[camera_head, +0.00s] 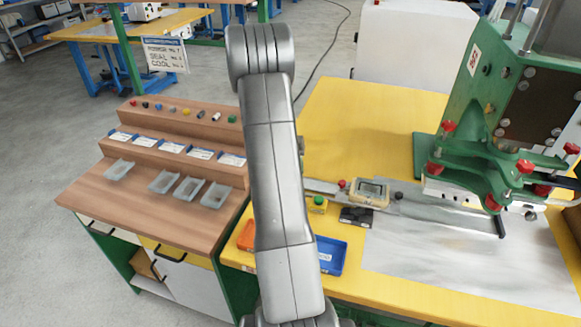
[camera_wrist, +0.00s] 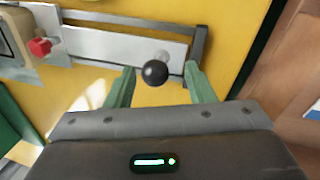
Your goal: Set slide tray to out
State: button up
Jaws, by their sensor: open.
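The slide tray is a flat silver plate (camera_head: 322,187) in a grey rail on the yellow bench. It carries a beige fixture with a grey inset (camera_head: 369,190) and a red knob (camera_head: 341,183). In the wrist view the plate (camera_wrist: 110,44) runs to a black ball knob (camera_wrist: 155,72) near its right end; a red knob (camera_wrist: 40,47) and part of the fixture (camera_wrist: 12,38) show at left. My gripper (camera_wrist: 160,78) is open, its two green fingers on either side of the black knob, with gaps visible. My arm hides the gripper and this knob in the head view.
A green press (camera_head: 500,130) with red knobs stands at the right over the rail. A green button box (camera_head: 318,204), a black block (camera_head: 356,215) and a blue bin (camera_head: 331,256) lie in front of the rail. A wooden bench (camera_head: 90,190) with trays stands at left.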

notch_tip(320, 180, up, 14)
jog(key=a, duration=0.2)
jog(key=shift+a+f, duration=0.25)
jog(key=shift+a, duration=0.05)
jog(key=shift+f, duration=0.1)
jog(key=d+f, duration=0.1)
jog(key=f, duration=0.3)
jog(key=d+f, duration=0.1)
jog(key=f, duration=0.4)
jog(key=d+f, duration=0.1)
jog(key=f, duration=0.3)
jog(key=shift+f, duration=0.3)
jog(key=shift+s, duration=0.1)
